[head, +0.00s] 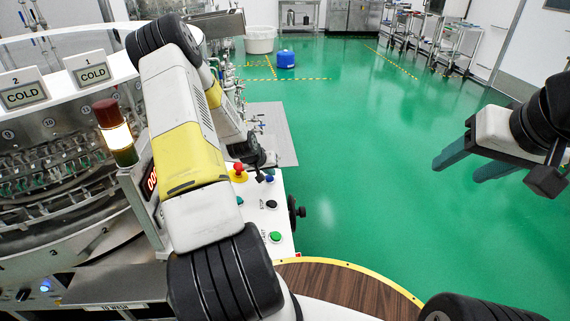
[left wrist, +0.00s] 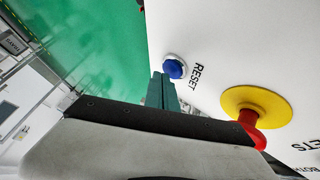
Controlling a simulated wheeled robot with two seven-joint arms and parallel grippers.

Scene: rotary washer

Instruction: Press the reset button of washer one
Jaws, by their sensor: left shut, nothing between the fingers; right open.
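The white control panel (head: 270,215) of the washer carries a blue button (head: 270,179). In the left wrist view this blue button (left wrist: 175,67) has the word RESET beside it. My left gripper (left wrist: 161,85) is shut and empty, with its teal fingertips close beside the blue button; I cannot tell whether they touch it. In the head view my left arm reaches over the panel and the left gripper (head: 259,172) is mostly dark and small beside the button. My right gripper (head: 465,165) is open and empty over the green floor, far from the panel.
A red emergency stop on a yellow base (head: 238,172) sits near the blue button; it also shows in the left wrist view (left wrist: 255,105). A black STOP button (head: 272,204) and green START button (head: 276,237) sit nearer. A signal lamp (head: 116,133) stands left of my arm.

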